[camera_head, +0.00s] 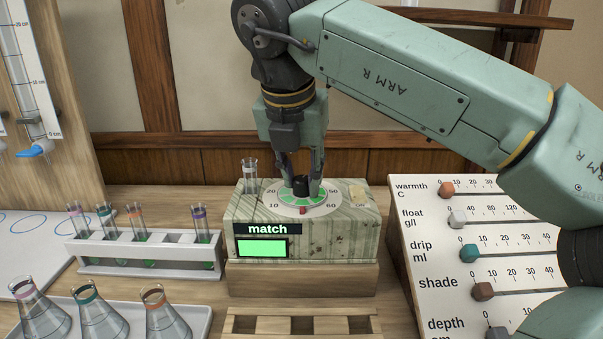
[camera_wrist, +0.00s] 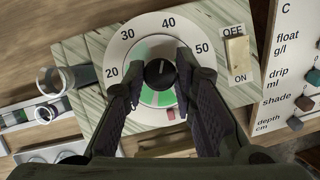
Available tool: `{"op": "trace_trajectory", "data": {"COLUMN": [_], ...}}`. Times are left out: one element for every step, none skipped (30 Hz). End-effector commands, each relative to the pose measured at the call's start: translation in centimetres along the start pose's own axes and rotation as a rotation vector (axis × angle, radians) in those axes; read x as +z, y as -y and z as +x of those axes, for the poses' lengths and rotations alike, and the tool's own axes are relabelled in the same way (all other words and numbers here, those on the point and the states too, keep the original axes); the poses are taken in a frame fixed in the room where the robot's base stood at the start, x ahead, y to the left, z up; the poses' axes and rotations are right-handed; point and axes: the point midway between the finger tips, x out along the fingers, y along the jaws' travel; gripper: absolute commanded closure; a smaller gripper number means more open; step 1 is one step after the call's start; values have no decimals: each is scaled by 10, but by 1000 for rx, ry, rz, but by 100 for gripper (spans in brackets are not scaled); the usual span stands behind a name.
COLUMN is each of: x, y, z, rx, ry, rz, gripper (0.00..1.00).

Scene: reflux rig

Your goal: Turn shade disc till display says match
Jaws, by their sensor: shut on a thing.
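The shade disc is a white and green dial (camera_head: 300,208) on top of a marbled box (camera_head: 345,230), with a black knob (camera_wrist: 159,73) at its centre. In the wrist view the dial scale (camera_wrist: 140,37) shows numbers such as 20, 30, 40 and 50, and a red mark sits at the disc's near edge. The display (camera_head: 262,248) on the box front reads "match" above a bright green panel. My gripper (camera_head: 301,188) points down over the dial, with its fingers on both sides of the knob, shut on it; it also shows in the wrist view (camera_wrist: 160,88).
A test tube rack (camera_head: 150,268) stands left of the box, with flasks (camera_head: 100,310) in front of it. A slider board (camera_head: 480,250) stands at the right. An ON/OFF switch (camera_wrist: 237,58) and a glass tube (camera_head: 250,175) are close to the dial.

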Motion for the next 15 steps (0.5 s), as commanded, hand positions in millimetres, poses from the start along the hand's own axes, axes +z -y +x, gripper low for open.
{"op": "trace_trajectory", "data": {"x": [1, 1, 1, 1, 1, 1, 1, 1, 0, 0, 0, 0, 0, 0, 0], "y": [0, 0, 0, 0, 0, 0, 0, 0, 0, 0, 0, 0, 0, 0, 0], "z": [-1, -1, -1, -1, -1, -1, -1, -1, -1, 0, 0, 0, 0, 0, 0], "rx": [2, 2, 2, 2, 2, 2, 2, 1, 1, 1, 1, 1, 1, 1, 1], "ry": [3, 3, 3, 3, 2, 2, 2, 2, 2, 1, 1, 1, 1, 1, 1], "rz": [1, 1, 1, 1, 1, 0, 0, 0, 0, 0, 0, 0, 0, 0, 0], "gripper": [74, 72, 70, 68, 66, 63, 61, 59, 56, 55, 55, 55, 55, 55, 55]}}
